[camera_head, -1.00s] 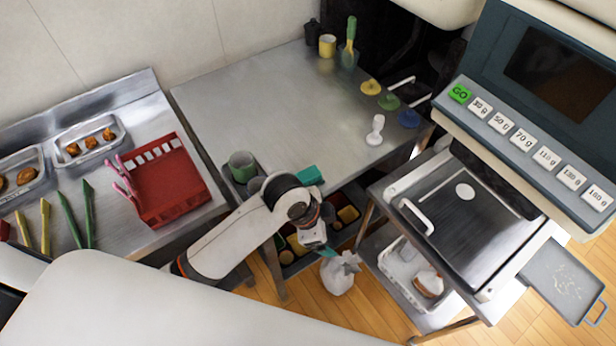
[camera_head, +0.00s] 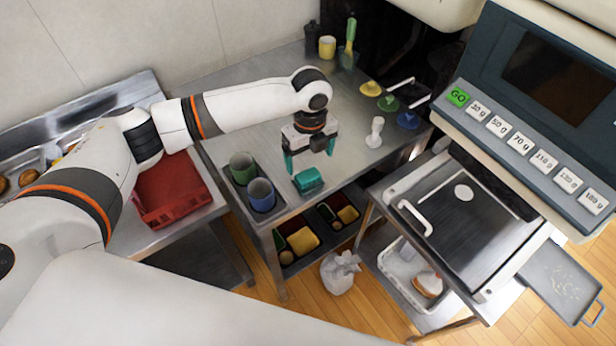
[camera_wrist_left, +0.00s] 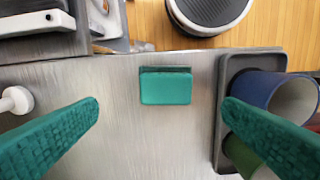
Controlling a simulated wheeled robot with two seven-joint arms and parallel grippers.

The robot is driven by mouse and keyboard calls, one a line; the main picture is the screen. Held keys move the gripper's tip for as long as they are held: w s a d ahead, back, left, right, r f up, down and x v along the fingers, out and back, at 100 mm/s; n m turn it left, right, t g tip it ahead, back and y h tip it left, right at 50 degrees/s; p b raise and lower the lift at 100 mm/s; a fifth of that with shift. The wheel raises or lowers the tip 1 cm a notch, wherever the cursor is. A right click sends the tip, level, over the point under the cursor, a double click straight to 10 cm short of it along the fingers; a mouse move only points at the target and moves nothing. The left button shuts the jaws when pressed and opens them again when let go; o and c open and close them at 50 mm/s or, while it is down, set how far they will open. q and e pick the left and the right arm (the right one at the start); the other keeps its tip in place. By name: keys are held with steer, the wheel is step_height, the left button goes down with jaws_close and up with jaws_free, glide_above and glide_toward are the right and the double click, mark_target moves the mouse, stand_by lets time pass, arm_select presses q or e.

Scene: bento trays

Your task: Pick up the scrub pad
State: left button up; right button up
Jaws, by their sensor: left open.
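The teal scrub pad (camera_head: 308,180) lies on the metal table near its front edge. In the left wrist view the scrub pad (camera_wrist_left: 166,86) sits between and beyond my two teal fingers, with bare table around it. My left gripper (camera_head: 310,162) is open and empty, pointing down above and just behind the pad, apart from it. Its fingers also show wide apart in the left wrist view (camera_wrist_left: 162,108). My right gripper is not in view.
A dark tray (camera_head: 274,207) with a green cup (camera_head: 242,168) and a blue cup (camera_head: 261,194) stands left of the pad. A white knobbed tool (camera_head: 375,132) stands to the right. The table (camera_head: 215,149) has free room behind. A red basket (camera_head: 170,190) sits at left.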

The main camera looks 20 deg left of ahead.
mark_target(308, 175)
arm_select(q)
steer(key=shift+f, duration=0.95)
steer(key=f, duration=0.1)
steer(key=f+p, duration=0.1)
steer(key=f, duration=0.1)
steer(key=s+f, duration=0.1)
steer(key=shift+a+f+p, duration=0.1)
steer(key=shift+f+p, duration=0.25)
steer(key=shift+f, duration=0.05)
steer(key=shift+w+f, duration=0.1)
steer(key=shift+f, duration=0.25)
steer(key=shift+c, duration=0.6)
steer(key=c, duration=0.9)
steer(key=shift+c, duration=0.2)
steer(key=shift+r, duration=0.1)
step_height(308, 175, up, 10)
steer(key=shift+b, duration=0.75)
